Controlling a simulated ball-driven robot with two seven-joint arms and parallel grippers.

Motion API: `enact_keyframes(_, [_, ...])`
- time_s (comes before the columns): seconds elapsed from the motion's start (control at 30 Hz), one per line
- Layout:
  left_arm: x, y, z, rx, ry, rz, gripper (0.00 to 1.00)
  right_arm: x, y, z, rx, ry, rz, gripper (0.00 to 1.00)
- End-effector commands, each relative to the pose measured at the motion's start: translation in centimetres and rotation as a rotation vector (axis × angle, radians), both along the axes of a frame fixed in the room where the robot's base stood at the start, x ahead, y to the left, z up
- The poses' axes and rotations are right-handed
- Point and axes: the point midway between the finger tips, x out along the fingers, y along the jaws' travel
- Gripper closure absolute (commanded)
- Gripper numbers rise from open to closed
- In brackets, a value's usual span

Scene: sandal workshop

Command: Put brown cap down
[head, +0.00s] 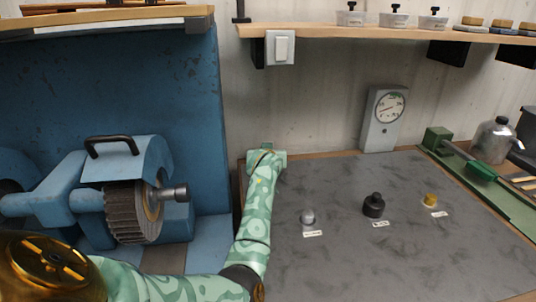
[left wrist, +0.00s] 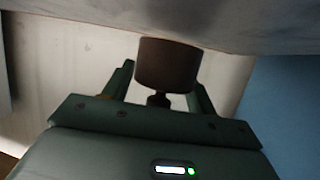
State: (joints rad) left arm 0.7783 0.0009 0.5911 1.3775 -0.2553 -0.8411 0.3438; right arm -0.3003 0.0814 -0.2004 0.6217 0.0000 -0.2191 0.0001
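The brown cap (left wrist: 166,66), a dark cylinder with a small knob (left wrist: 158,100), shows in the left wrist view between the fingers of my left gripper (left wrist: 164,80). The fingers meet its sides, and the knob points back toward the palm. Its far face is close to the grey surface; I cannot tell whether it touches. In the head view my left gripper (head: 270,157) is at the mat's far left corner, and the cap is hidden there. My right gripper is in neither view.
On the grey mat (head: 340,255) stand a silver cap (head: 308,217), a black cap (head: 374,206) and a yellow cap (head: 430,200) with labels. A grey gauge (head: 384,118) stands behind. A blue grinding machine (head: 135,190) is left, a shelf (head: 340,31) above.

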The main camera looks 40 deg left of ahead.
Motion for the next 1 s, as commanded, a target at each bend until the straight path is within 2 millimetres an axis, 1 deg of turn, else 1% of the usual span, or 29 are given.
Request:
enact_keyframes(0.03, [-0.1, -0.2, -1.1, -0.007, 0.019, -0.003, 0.31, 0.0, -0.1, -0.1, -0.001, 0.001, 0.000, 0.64])
enact_keyframes(0.27, [-0.2, -0.3, -1.5, -0.010, 0.026, -0.004, 0.31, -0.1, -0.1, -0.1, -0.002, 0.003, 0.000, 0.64])
enact_keyframes(0.37, [-0.2, -0.3, -1.1, -0.009, 0.026, -0.004, 0.31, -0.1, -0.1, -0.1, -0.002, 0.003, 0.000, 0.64])
enact_keyframes(0.47, [-0.3, -0.5, 0.0, -0.010, 0.025, -0.006, 0.31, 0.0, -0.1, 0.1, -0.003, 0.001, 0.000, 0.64])
enact_keyframes(0.6, [-2.7, -2.4, 2.1, -0.010, 0.015, -0.004, 0.31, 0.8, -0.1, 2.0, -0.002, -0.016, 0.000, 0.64])
enact_keyframes(0.7, [-4.5, -3.9, 3.3, -0.008, 0.013, -0.003, 0.31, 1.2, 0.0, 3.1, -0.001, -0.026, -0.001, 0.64])
enact_keyframes(0.9, [-7.3, -6.3, 4.7, -0.007, 0.011, -0.002, 0.31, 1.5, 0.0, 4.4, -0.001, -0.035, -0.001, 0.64])
enact_keyframes(1.0, [-8.1, -7.0, 5.0, -0.005, 0.013, -0.003, 0.31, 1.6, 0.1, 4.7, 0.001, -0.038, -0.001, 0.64])
